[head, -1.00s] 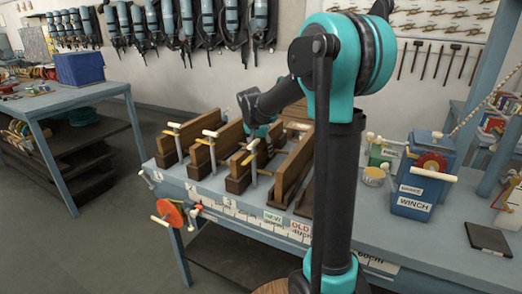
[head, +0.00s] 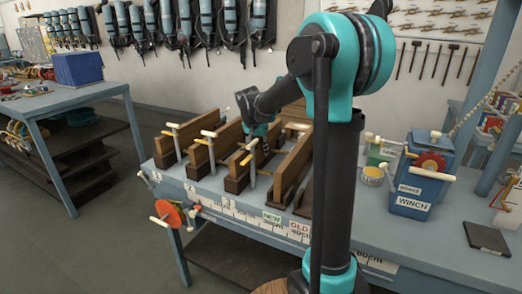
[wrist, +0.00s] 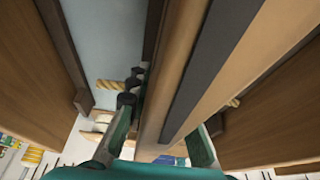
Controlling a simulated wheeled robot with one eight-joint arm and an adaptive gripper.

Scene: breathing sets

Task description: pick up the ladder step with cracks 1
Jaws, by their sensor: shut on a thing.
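Several upright wooden boards stand in dark wooden holders on the blue bench in the head view. My gripper (head: 258,136) is low among them, behind the numbered labels. In the wrist view my gripper (wrist: 168,120) has one finger on each side of a long wooden board (wrist: 175,75) with a dark strip along it, and is shut on it. The board seems to be still in its row. I cannot make out cracks on it. A board at the left (head: 202,131) and one at the right (head: 293,165) stand beside it. My arm hides part of the row.
Clamps with pale handles (head: 208,133) stick up beside the boards. A blue winch box (head: 425,175) and a yellow tin (head: 372,175) stand to the right on the bench. A black flat pad (head: 487,239) lies at its right end. Floor at left is clear.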

